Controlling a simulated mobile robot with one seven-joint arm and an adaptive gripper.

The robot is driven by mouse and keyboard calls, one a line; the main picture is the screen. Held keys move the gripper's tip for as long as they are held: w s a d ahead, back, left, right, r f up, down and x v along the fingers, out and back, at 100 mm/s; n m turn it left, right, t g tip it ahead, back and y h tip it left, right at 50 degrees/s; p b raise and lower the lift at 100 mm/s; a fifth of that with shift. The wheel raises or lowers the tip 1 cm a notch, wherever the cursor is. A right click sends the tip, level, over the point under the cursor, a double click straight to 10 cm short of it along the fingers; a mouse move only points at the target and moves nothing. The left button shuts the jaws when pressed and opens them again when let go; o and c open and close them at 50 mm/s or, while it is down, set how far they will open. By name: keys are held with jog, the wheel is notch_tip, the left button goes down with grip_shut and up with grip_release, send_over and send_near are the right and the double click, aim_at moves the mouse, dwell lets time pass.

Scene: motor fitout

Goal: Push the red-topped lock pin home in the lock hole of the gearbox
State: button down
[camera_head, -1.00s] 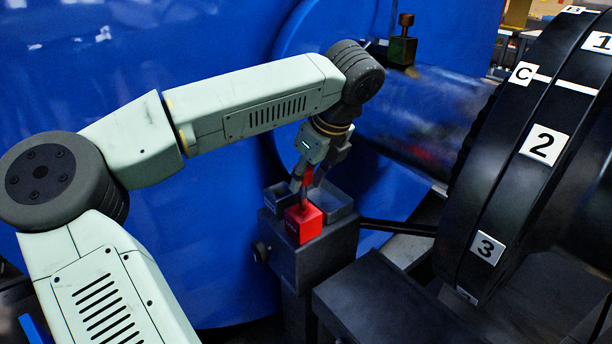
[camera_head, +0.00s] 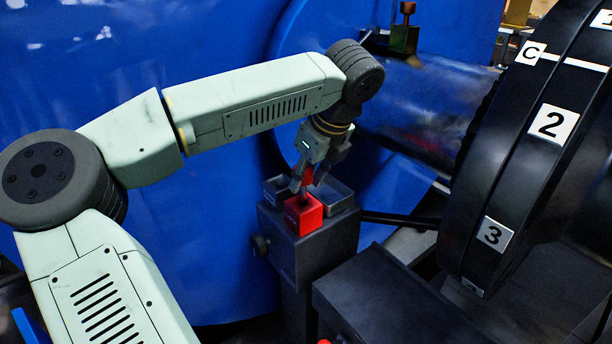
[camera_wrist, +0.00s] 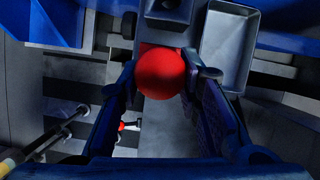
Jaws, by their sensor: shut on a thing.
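My gripper (camera_head: 312,180) is shut on a red round-topped thing (camera_wrist: 161,72), which I take to be the lock pin. In the wrist view its red top sits between the two fingertips; its shank is hidden. In the head view a strip of red shows between the fingers. The gripper points down over a dark grey box (camera_head: 315,250), seemingly the gearbox. I cannot see the lock hole or tell whether the pin is in one.
Open grey trays (camera_head: 336,192) lie behind the red block; one shows at right in the wrist view (camera_wrist: 228,45). A large black numbered wheel (camera_head: 530,150) stands to the right. A dark bench (camera_head: 385,295) is in front, and a big blue housing (camera_head: 230,40) behind.

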aim_at(307, 185)
jog(key=shift+f+b, duration=1.55)
jog(key=c, duration=1.1)
grip_release()
jog(key=v, duration=1.2)
jog(key=shift+w+r, duration=0.1)
jog(key=s+a+b, duration=0.1)
jog(key=s+a, duration=0.1)
jog(key=a, duration=0.1)
jog(key=s+a+b, duration=0.1)
jog(key=s+a, duration=0.1)
jog(key=a, duration=0.1)
jog(key=s+a+b, duration=0.1)
jog(key=s+a, duration=0.2)
jog(key=a, duration=0.1)
